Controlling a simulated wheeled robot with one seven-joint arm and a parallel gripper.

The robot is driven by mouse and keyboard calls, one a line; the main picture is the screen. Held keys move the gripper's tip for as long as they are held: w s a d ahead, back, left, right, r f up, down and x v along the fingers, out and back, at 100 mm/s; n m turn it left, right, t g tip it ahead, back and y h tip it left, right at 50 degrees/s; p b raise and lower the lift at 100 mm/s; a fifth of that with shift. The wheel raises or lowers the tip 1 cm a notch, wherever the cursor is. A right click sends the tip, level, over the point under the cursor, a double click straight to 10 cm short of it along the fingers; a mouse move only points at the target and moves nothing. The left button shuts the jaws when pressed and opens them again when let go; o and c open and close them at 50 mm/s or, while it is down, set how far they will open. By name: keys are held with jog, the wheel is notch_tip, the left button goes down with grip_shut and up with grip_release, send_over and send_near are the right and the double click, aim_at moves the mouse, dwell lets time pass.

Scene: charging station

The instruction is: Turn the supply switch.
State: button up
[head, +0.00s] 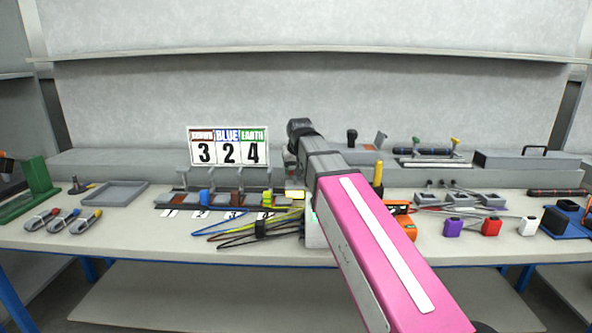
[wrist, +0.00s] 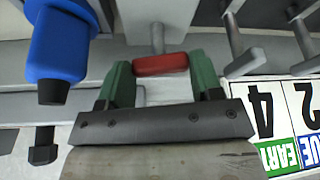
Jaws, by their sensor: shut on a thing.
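A red crossbar handle (wrist: 160,64) on a grey stem shows in the wrist view. It looks like the supply switch's handle, but no label shows. My gripper (wrist: 161,76) has its two green fingers at the two ends of the red handle and is shut on it. The handle lies crosswise between the fingers. In the head view my pink and grey arm reaches over the bench and hides the gripper's fingers and the red handle.
A sign (head: 228,146) reading 3, 2, 4 stands behind a terminal row with grey levers and coloured wires (head: 262,230). A blue cylinder with a black tip (wrist: 62,45) is left of my gripper in the wrist view. An orange tool (head: 404,218) lies right of my arm.

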jog(key=shift+a+m+h, duration=0.1)
jog(key=shift+m+h, duration=0.4)
jog(key=shift+m, duration=0.8)
jog(key=o, duration=0.9)
jog(key=v, duration=1.1)
jog(key=shift+a, duration=0.1)
jog(key=shift+s+f, duration=0.1)
jog(key=shift+s, duration=0.05)
